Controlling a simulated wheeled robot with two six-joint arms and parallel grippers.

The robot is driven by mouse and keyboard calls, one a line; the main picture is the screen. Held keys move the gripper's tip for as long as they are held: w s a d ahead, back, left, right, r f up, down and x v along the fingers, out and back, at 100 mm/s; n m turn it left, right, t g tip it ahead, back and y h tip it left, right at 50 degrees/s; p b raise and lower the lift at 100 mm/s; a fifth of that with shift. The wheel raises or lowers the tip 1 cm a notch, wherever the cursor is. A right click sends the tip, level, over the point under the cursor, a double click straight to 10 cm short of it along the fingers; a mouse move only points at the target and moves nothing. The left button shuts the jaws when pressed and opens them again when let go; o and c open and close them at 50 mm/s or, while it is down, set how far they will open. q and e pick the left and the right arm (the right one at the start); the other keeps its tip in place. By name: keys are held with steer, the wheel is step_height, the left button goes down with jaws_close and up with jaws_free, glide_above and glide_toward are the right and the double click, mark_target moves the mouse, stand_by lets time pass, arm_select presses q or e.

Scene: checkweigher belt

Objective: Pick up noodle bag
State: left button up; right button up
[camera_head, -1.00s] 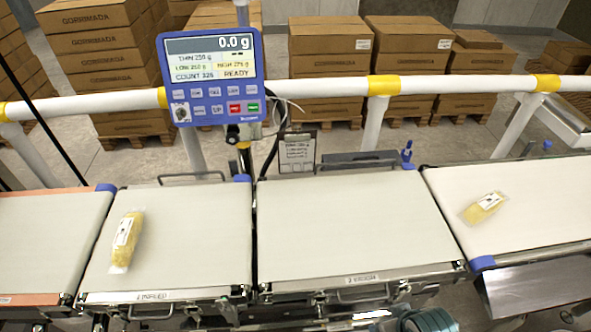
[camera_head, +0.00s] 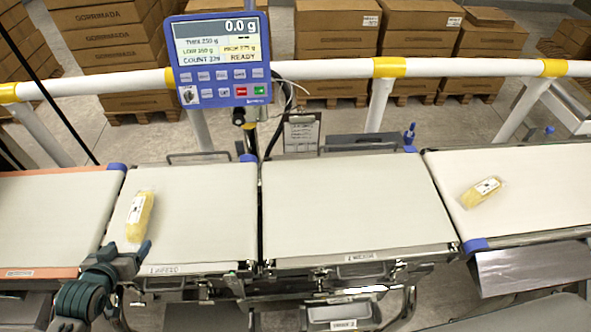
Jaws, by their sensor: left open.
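A clear bag of yellow noodles (camera_head: 139,217) with a white label lies lengthwise on the left part of the infeed belt (camera_head: 205,215). A second noodle bag (camera_head: 480,192) lies slanted on the belt at the far right. My left gripper (camera_head: 128,250) is open at the near left edge of the infeed belt. Its fingers are just in front of the near end of the first bag, and I see no hold on it. My right gripper is not in view.
The weigh belt (camera_head: 355,205) in the middle is empty. A blue display (camera_head: 222,60) reading 0.0 g stands behind the belts. A white guard rail (camera_head: 330,68) with yellow bands runs across the back, with cartons (camera_head: 415,50) beyond it.

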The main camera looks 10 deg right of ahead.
mark_target(132, 222)
arm_select(q)
steer(key=w+a, duration=0.1)
steer(key=w+a+r+t, duration=0.1)
steer(key=shift+w+r, duration=0.1)
steer(key=shift+w, duration=0.5)
steer(key=p+x, duration=0.1)
steer(key=x, duration=0.4)
steer(key=shift+w+d, duration=0.1)
steer(key=shift+w, duration=0.05)
steer(key=shift+w+f+p, duration=0.25)
steer(key=shift+w+p, duration=0.25)
steer(key=p+x, duration=0.1)
steer(key=x, duration=0.2)
steer(key=shift+d+f, duration=0.1)
steer(key=shift+w+f, duration=0.3)
steer(key=shift+w, duration=0.1)
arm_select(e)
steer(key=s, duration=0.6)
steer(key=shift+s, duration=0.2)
arm_select(q)
steer(key=shift+s, duration=0.1)
